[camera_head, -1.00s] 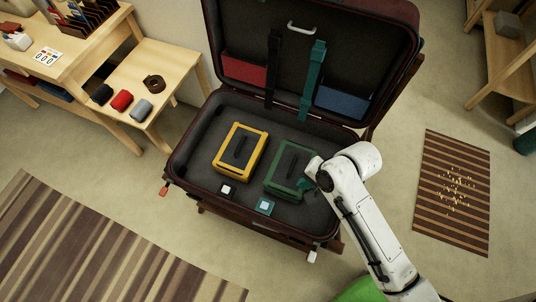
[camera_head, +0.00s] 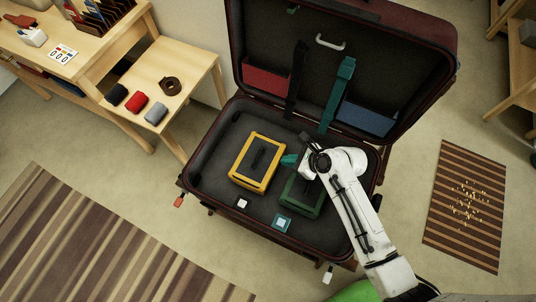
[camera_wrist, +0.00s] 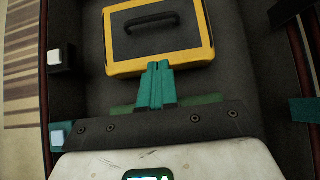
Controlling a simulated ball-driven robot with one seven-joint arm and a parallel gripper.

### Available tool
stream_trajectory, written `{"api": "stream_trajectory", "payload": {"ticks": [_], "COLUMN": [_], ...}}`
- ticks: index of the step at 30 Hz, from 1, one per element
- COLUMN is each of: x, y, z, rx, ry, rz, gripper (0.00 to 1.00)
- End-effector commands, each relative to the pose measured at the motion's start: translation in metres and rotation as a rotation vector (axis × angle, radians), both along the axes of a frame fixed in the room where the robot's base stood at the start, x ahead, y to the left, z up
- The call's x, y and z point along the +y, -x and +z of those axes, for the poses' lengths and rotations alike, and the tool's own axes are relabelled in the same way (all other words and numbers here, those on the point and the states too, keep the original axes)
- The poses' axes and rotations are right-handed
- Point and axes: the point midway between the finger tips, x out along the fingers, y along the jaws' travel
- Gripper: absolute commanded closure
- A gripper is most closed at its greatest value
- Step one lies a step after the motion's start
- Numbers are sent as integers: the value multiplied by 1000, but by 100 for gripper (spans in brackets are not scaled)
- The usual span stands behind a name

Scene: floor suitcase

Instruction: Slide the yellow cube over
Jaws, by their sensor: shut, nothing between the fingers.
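The yellow cube (camera_head: 245,178), a flat box with a yellow frame, dark grey top and black handle, lies in the left-middle of the open suitcase. The green cube (camera_head: 300,203) lies to its right, partly hidden under my arm. My gripper (camera_head: 287,160), with teal fingers, is shut and empty beside the yellow cube's right side. In the wrist view the yellow cube (camera_wrist: 157,66) is at the top, and my fingertips (camera_wrist: 158,67) overlap its near edge. I cannot tell whether they touch it.
The suitcase (camera_head: 215,200) has a raised lid with straps behind. A white-topped square (camera_head: 242,203) and a teal one (camera_head: 282,223) sit along its front. Dark floor shows left of the yellow cube. A small wooden table (camera_head: 185,70) stands at the back left.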

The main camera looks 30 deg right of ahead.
Motion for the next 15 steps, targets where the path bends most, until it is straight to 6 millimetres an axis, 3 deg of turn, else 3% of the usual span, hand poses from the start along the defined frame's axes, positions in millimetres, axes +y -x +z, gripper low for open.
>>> {"api": "stream_trajectory", "payload": {"ticks": [7,15], "x": [21,40], "y": [-29,-55], "z": [-36,-33], "rx": [0,-1], "ry": [2,3], "rz": [3,3], "gripper": [100,100]}}
